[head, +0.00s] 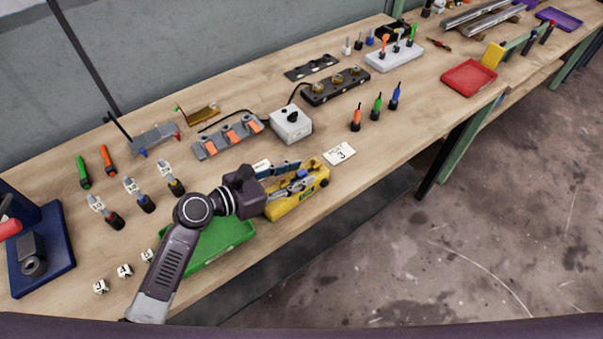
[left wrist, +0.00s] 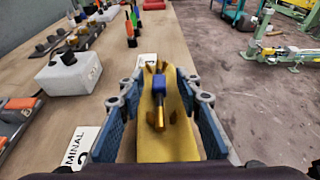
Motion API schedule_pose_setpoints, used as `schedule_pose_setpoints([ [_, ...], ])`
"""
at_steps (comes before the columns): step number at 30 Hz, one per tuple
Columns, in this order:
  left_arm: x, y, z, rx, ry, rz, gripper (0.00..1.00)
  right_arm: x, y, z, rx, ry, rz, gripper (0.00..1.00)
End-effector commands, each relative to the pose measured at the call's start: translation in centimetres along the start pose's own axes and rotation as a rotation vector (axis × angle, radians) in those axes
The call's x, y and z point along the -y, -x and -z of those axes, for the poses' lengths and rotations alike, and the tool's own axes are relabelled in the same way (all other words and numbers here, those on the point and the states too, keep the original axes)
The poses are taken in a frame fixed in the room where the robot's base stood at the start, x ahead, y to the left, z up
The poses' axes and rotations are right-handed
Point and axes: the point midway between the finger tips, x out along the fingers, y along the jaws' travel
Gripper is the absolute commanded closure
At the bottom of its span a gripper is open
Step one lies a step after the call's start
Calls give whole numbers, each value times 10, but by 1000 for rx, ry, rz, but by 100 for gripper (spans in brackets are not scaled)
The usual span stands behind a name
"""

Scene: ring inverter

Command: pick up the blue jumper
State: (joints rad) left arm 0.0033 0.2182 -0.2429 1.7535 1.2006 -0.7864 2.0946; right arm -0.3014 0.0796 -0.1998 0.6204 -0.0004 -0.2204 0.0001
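The blue jumper (left wrist: 159,84) has a blue body with a brass-coloured pin pointing toward the camera. It sits at the yellow holder (left wrist: 160,141), in the middle of the left wrist view. In the head view the yellow holder (head: 311,199) stands near the bench's front edge. My left gripper (left wrist: 163,92) is open, with one blue-padded finger on each side of the jumper and a gap on both sides. In the head view the left gripper (head: 289,178) is at the holder and hides part of it. My right gripper is not in view.
A green tray (head: 222,238) lies under my left arm. A white box with a knob (head: 290,124) and a card marked 3 (head: 339,154) are close by. Screwdriver-like tools (head: 376,107) stand farther right. The bench between them and the red tray (head: 469,78) is clear.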

Motion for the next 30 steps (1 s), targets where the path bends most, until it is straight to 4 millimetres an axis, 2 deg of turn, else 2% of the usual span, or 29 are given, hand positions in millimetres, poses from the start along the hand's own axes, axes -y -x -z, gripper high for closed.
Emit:
schedule_pose_setpoints([
  [1, 0, 0, 0, 0, 0, 0, 75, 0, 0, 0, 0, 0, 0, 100],
  [8, 0, 0, 0, 0, 0, 0, 100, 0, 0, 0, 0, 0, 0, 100],
  [17, 0, 1, -1, 0, 0, 0, 100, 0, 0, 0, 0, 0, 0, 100],
  [22, 0, 3, -10, 2, -1, 0, 100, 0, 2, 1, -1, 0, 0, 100],
  [26, 0, 8, -27, 3, -4, 0, 100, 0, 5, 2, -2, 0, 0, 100],
  [30, -1, 18, -58, 5, -6, -2, 100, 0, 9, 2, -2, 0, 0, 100],
])
